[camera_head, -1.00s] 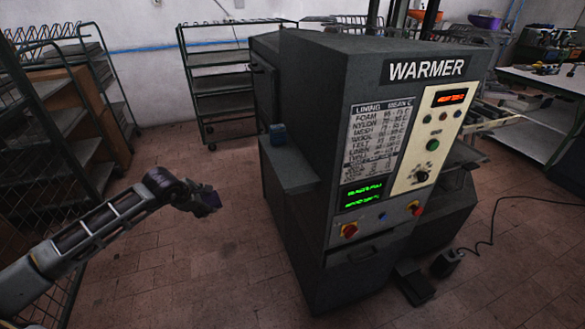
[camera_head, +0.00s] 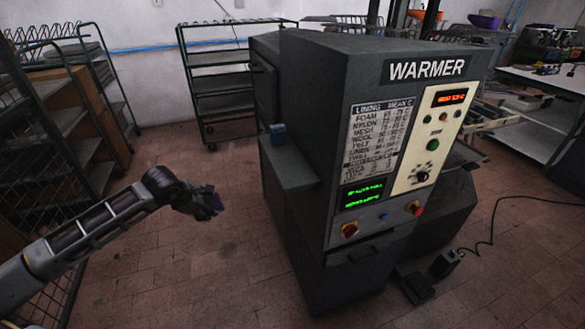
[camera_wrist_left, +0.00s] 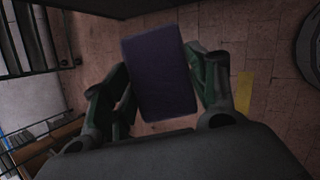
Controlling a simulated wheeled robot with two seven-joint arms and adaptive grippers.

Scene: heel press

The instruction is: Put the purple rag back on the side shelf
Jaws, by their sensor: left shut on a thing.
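The purple rag (camera_wrist_left: 160,72) is a dark purple folded block between the fingers of my left gripper (camera_wrist_left: 162,92) in the left wrist view. In the head view the left gripper (camera_head: 208,203) is shut on the rag, of which only a small dark purple patch shows. It hangs in the air over the floor, left of the side shelf (camera_head: 290,166) and apart from it. The side shelf is a grey ledge on the left side of the warmer (camera_head: 316,80). A small blue object (camera_head: 278,136) stands at its back end. My right gripper is not in view.
The front part of the side shelf is clear. A wire rack (camera_head: 40,160) stands at the left, close to my left arm. A wheeled rack (camera_head: 222,85) stands against the back wall. A cable and pedal (camera_head: 447,262) lie on the floor at the right.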

